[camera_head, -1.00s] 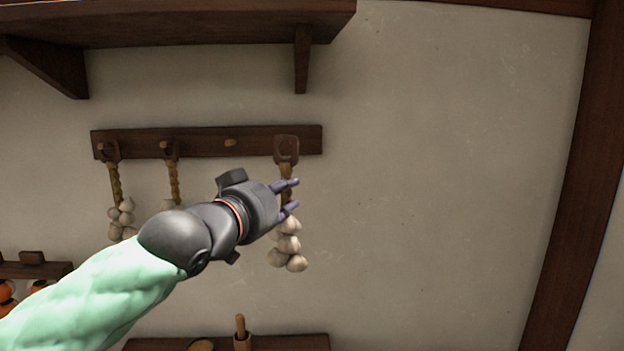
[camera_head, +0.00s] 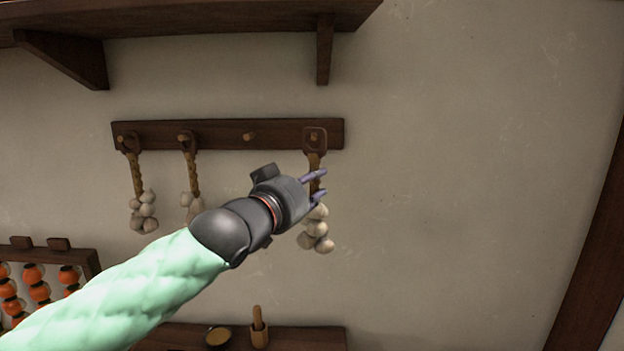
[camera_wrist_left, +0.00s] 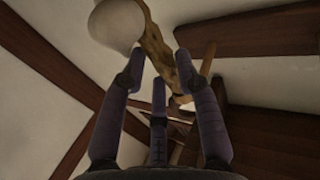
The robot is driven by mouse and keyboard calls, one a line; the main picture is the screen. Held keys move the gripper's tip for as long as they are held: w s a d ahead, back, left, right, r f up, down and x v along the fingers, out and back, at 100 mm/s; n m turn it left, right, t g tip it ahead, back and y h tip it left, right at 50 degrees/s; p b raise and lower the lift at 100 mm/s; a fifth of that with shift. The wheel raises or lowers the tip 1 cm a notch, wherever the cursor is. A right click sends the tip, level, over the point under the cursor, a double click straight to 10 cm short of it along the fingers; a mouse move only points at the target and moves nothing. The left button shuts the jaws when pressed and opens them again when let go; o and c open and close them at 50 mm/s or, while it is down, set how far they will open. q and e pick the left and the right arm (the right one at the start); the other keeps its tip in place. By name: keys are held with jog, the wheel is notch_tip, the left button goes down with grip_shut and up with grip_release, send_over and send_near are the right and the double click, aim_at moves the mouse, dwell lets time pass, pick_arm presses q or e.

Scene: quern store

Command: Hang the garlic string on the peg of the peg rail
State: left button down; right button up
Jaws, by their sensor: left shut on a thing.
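The garlic string (camera_head: 316,232) hangs at the right end of the dark peg rail (camera_head: 218,134). It has a brown loop on top, a braid and pale bulbs. A peg's tip (camera_head: 314,136) shows inside the loop, which looks to be around the peg; how deep it sits I cannot tell. My left gripper (camera_head: 321,184) is shut on the braid below the loop and hides part of it. In the left wrist view the braid (camera_wrist_left: 155,48) and a bulb (camera_wrist_left: 117,24) show by the fingertips. My right gripper is not in view.
Two other garlic strings (camera_head: 143,212) hang on the left pegs; the peg (camera_head: 249,137) between them and my string is bare. A shelf (camera_head: 190,20) with brackets is above. A lower shelf (camera_head: 300,337) holds a bowl and a mortar. The wall right is clear.

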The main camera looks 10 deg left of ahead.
pick_arm(q)
jog(key=shift+w+a+p, duration=0.15)
jog(key=shift+w+p, duration=0.45)
jog(key=shift+w, duration=0.05)
jog(key=shift+w+a+p, duration=0.15)
jog(key=shift+w+p, duration=0.45)
jog(key=shift+w+a+f+p, duration=0.2)
jog(key=shift+w+p, duration=0.45)
jog(key=shift+w, duration=0.25)
jog(key=shift+w+a+f+p, duration=0.15)
jog(key=shift+w+p, duration=0.45)
jog(key=shift+w, duration=0.25)
jog(key=shift+w+a+f+p, duration=0.2)
jog(key=shift+w+p, duration=0.45)
jog(key=shift+w, duration=0.25)
jog(key=c, duration=0.8)
grip_release()
jog(key=shift+c, duration=0.2)
jog(key=shift+f, duration=0.1)
